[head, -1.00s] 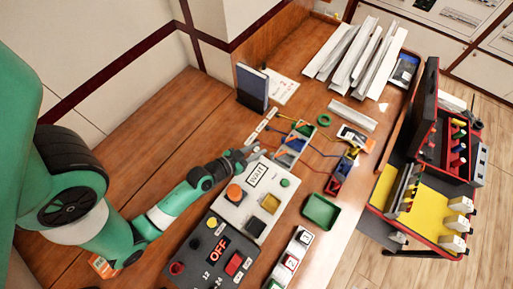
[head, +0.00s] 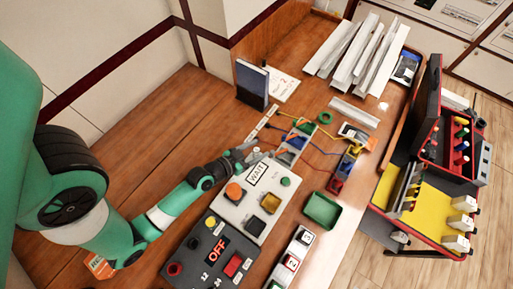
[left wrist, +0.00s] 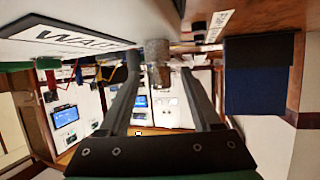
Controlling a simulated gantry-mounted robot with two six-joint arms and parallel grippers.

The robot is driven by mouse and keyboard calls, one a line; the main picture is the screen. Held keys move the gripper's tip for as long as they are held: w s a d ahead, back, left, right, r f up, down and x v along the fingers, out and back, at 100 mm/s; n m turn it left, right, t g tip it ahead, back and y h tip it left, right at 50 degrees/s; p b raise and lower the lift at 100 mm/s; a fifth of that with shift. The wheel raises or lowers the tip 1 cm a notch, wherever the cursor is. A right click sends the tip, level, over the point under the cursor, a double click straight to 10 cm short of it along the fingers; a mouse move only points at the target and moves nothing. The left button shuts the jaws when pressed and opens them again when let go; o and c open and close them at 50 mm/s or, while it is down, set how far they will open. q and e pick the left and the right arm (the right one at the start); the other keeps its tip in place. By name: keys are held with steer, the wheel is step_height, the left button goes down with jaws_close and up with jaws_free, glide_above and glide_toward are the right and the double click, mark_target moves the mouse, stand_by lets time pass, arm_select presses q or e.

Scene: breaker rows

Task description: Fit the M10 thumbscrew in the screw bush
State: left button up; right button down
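A grey knurled cylinder, which looks like the M10 thumbscrew (left wrist: 157,50), shows in the left wrist view between my left fingers, with a narrower end toward the camera. My left gripper (left wrist: 158,68) is open around it, with a gap visible on each side. In the head view my left gripper (head: 252,151) is at the far end of the white panel with the WAIT sign (head: 258,174). The screw bush cannot be made out, and I cannot tell whether the cylinder sits in it. My right gripper is not in view.
A dark control box reading OFF (head: 218,249) stands nearer. A green tray (head: 321,210) lies to the right. A blue upright book or board (head: 252,86) stands behind. Bare wood (head: 150,120) is free at left.

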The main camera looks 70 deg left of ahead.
arm_select(q)
steer(key=b+v, duration=0.4)
steer(key=v, duration=0.7)
steer(key=shift+s+r, duration=0.25)
steer(key=shift+d, duration=0.1)
stand_by(0.5)
